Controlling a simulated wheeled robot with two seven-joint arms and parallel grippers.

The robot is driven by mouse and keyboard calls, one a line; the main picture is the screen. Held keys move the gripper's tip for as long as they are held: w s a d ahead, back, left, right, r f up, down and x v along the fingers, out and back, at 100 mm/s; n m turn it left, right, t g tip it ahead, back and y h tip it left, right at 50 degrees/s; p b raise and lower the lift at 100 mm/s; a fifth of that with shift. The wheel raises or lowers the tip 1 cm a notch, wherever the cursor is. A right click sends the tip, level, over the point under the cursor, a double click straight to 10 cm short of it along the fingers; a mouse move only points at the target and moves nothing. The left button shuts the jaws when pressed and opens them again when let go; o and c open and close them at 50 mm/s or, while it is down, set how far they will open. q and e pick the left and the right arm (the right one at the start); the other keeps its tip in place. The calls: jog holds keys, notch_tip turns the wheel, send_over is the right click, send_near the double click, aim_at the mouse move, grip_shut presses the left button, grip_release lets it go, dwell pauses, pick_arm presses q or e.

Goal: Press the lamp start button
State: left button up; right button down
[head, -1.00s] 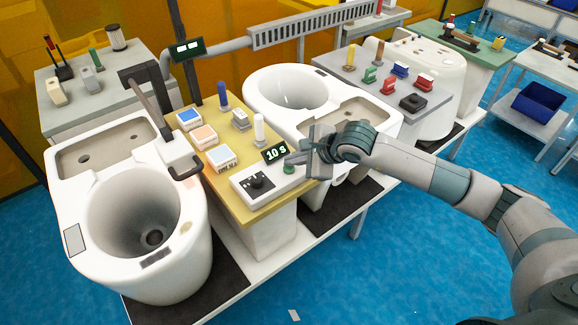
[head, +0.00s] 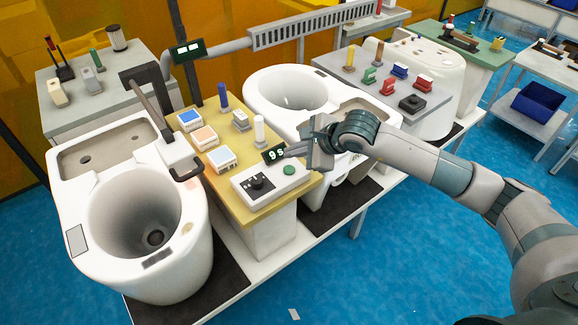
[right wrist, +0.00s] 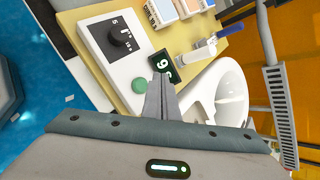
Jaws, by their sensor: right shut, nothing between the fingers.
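The lamp control box (head: 256,188) is white with a black dial and sits on the yellow stand. It also shows in the right wrist view (right wrist: 97,58). The green start button (head: 289,170) is on its right end and is uncovered; it shows in the right wrist view (right wrist: 139,86) beside my fingertips. The small display (head: 274,154) reads 9 S in green. My right gripper (head: 289,154) is shut and empty, with its fingertips just behind the button and apart from it in the picture. The closed fingers (right wrist: 160,80) show in the right wrist view. My left gripper is not in view.
A white toilet (head: 81,235) with an open bowl stands left of the yellow stand (head: 262,215). Another toilet (head: 262,90) stands behind my right gripper. Blue, orange and white boxes, a blue bottle and a white bottle (head: 259,130) share the stand.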

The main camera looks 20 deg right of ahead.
jog(key=shift+r, duration=1.2)
